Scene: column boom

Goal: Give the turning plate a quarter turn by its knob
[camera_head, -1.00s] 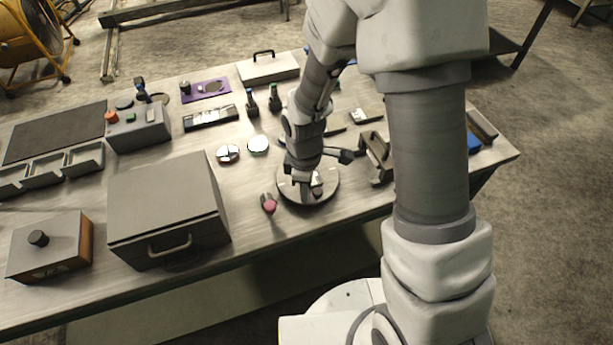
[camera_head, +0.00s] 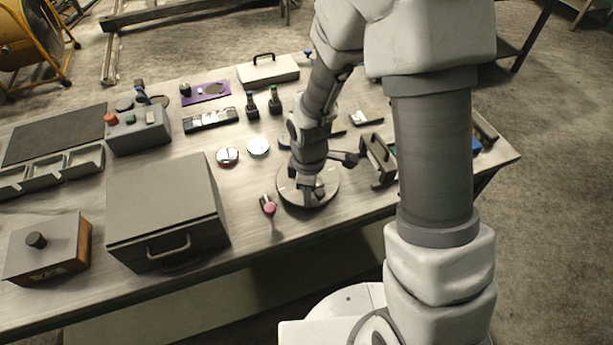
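The turning plate (camera_head: 291,194) is a round light-grey disc lying on the bench near its front edge. My gripper (camera_head: 313,193) points down over the right part of the plate, at or just above its surface. A small dark knob-like piece (camera_head: 319,192) shows at the fingertips, by the plate's right side. My arm and the gripper body hide the plate's back and much of its middle. The fingers are too small and too covered to tell whether they are open or closed on the knob.
A pink-topped piece (camera_head: 269,206) stands close left of the plate. A dark bracket-like fixture (camera_head: 378,160) stands to its right. A large grey box with a handle (camera_head: 165,205) is further left. Two round discs, one of them pale (camera_head: 258,146), lie behind left.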

